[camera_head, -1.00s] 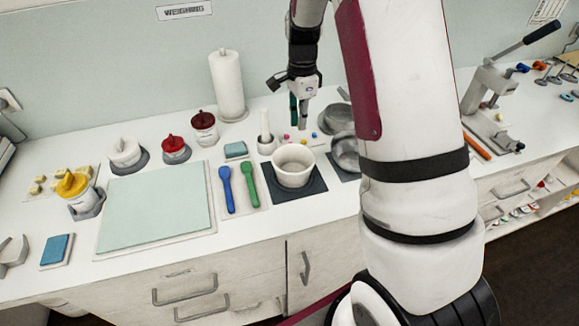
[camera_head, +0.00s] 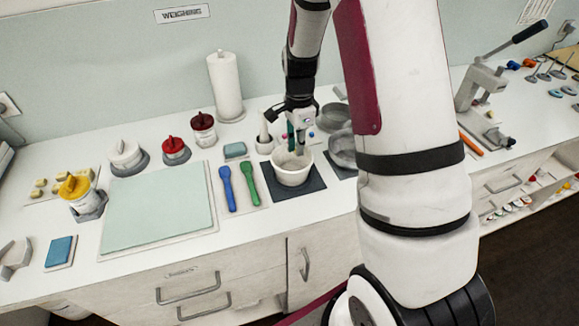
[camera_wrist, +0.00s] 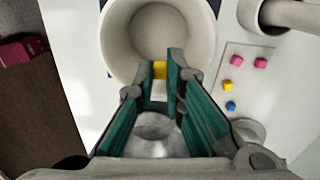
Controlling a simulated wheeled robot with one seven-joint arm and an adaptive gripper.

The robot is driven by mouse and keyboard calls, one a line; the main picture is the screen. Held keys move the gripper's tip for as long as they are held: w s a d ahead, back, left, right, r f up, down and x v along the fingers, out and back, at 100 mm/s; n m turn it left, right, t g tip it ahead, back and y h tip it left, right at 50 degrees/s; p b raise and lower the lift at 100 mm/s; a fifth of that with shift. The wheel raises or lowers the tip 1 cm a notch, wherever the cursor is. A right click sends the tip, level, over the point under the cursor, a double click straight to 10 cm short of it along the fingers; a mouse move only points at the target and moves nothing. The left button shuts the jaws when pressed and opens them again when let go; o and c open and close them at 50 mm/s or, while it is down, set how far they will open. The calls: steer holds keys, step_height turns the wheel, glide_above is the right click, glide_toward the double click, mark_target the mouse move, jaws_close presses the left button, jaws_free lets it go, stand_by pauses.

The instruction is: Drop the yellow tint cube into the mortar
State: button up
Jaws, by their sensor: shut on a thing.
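The yellow tint cube (camera_wrist: 160,69) is between the fingertips of my gripper (camera_wrist: 160,72), which is shut on it. In the wrist view the cube shows in front of the white mortar (camera_wrist: 207,30), near the mortar's rim on my side. The mortar (camera_head: 292,175) stands on a dark square mat (camera_head: 318,184) in the head view. My gripper (camera_head: 299,148) is at the mortar's far rim there, fingers pointing down. The cube is hidden in the head view. The mortar's floor looks bare in the wrist view.
A tray (camera_wrist: 244,105) beside the mortar holds two pink cubes, another yellow cube (camera_wrist: 227,86) and a blue cube. A pestle (camera_head: 264,127) stands in a holder behind the mortar. Metal bowls (camera_head: 342,150) are close on the right. Blue and green spoons (camera_head: 249,185) lie left.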

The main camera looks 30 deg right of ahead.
steer(key=shift+f, duration=0.2)
steer(key=o, duration=0.7)
step_height(320, 180, up, 12)
steer(key=shift+r, duration=0.1)
stand_by(0.6)
